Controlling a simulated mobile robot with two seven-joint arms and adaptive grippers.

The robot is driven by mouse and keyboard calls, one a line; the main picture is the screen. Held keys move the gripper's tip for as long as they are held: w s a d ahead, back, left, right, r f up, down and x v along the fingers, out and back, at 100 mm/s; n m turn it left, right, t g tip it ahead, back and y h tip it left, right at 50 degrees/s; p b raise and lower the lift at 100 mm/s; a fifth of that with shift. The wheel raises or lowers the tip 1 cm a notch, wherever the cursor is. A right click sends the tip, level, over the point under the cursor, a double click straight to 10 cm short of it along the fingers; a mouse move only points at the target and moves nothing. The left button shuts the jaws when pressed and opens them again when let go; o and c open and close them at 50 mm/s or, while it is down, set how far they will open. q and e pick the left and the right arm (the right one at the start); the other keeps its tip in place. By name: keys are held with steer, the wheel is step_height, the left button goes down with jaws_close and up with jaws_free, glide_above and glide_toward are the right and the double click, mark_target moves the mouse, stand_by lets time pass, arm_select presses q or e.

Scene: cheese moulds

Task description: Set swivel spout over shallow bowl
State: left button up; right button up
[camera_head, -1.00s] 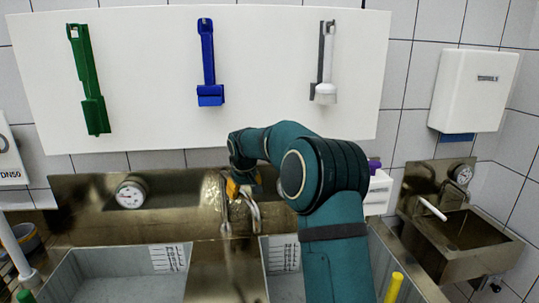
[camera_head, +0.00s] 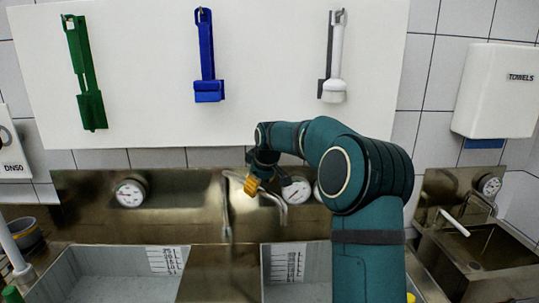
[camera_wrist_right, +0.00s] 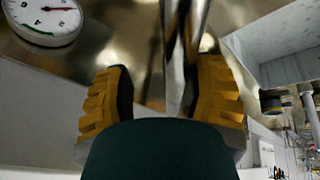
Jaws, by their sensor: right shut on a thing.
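The swivel spout (camera_head: 282,208) is a bent metal tube at the back of the steel double sink, and its end hangs toward the right basin. My right gripper (camera_head: 252,185) has yellow fingers and is shut on the spout. In the right wrist view the shiny tube (camera_wrist_right: 178,60) runs between the fingers. Two grey basins with volume scales stand below: the left basin (camera_head: 110,285) and the right basin (camera_head: 300,291). I cannot tell for sure which is the shallow bowl. My left gripper is not in view.
A dial gauge (camera_head: 130,193) and another gauge (camera_head: 296,190) sit on the back panel. Green, blue and white tools hang on the white board (camera_head: 270,60). A small hand sink (camera_head: 480,245) and a towel dispenser (camera_head: 497,90) are at the right. A steel divider (camera_head: 220,270) separates the basins.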

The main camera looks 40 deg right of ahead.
steer(key=d+p+v, duration=0.1)
steer(key=v, duration=1.1)
steer(key=shift+s+a+r, duration=0.15)
steer(key=shift+a+r, duration=0.05)
steer(key=shift+r, duration=0.15)
steer(key=shift+d+f+p, duration=0.1)
steer(key=shift+f+p, duration=0.05)
steer(key=shift+p, duration=0.2)
steer(key=c, duration=0.7)
steer(key=s+d+f+y+p, duration=0.1)
steer(key=d, duration=0.1)
steer(key=s+d+f+g+y+p, duration=0.1)
steer(key=d+f, duration=0.1)
steer(key=s+d+f+y+p, duration=0.1)
steer(key=d, duration=0.1)
steer(key=shift+s+f+m, duration=0.3)
steer(key=shift+s+m, duration=0.1)
jaws_close()
steer(key=s+d+f+m+t+y+p, duration=0.1)
steer(key=s+d+f+y+p, duration=0.25)
steer(key=s+d, duration=0.4)
steer(key=w+a+f, duration=0.5)
steer(key=a+f, duration=0.3)
steer(key=shift+w+p, duration=0.25)
steer(key=shift+p, duration=0.05)
